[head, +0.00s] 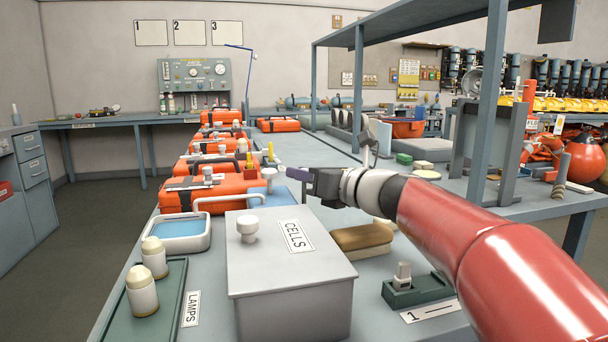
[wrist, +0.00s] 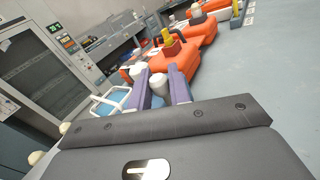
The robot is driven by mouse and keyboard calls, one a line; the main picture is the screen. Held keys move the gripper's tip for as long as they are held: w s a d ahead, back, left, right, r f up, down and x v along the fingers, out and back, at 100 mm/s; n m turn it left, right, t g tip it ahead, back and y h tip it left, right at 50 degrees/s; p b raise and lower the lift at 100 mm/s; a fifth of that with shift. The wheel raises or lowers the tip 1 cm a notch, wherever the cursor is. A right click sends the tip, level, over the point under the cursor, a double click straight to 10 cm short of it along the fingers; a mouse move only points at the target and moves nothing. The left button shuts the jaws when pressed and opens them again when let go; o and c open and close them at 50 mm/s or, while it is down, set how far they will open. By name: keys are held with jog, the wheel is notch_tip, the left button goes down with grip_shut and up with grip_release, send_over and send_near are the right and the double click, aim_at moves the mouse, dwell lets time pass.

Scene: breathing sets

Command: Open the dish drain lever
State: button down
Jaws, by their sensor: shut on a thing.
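The shallow dish (head: 207,241) with a pale rim and blue inside stands on the left of the bench in the head view. A white bent bar (head: 228,198) runs from it toward a white round-topped knob (head: 268,174). My gripper (head: 284,173) reaches in from the right at this knob. In the wrist view, the purple fingers (wrist: 163,88) stand on either side of the white knob (wrist: 159,84) and are shut on it. Part of the dish (wrist: 108,104) shows left of the fingers. Which part is the drain lever is not labelled; the knob's lower part is hidden.
A green tray (head: 165,318) with two white bottles is at the front left. Orange cases (head: 212,192) line the bench behind the dish. A brown pad (head: 362,238) lies below my arm.

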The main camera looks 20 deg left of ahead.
jog(key=s, duration=0.1)
jog(key=s+d, duration=0.1)
jog(key=shift+s+d+f+b, duration=0.3)
jog(key=shift+s+f+b, duration=0.05)
jog(key=shift+s, duration=0.05)
jog(key=c, duration=1.3)
grip_release()
jog(key=shift+c, duration=0.2)
jog(key=shift+d, duration=0.1)
jog(key=v, duration=0.7)
jog(key=shift+s+d+b, duration=0.2)
jog(key=shift+d+b, duration=0.1)
jog(key=shift+b, duration=0.05)
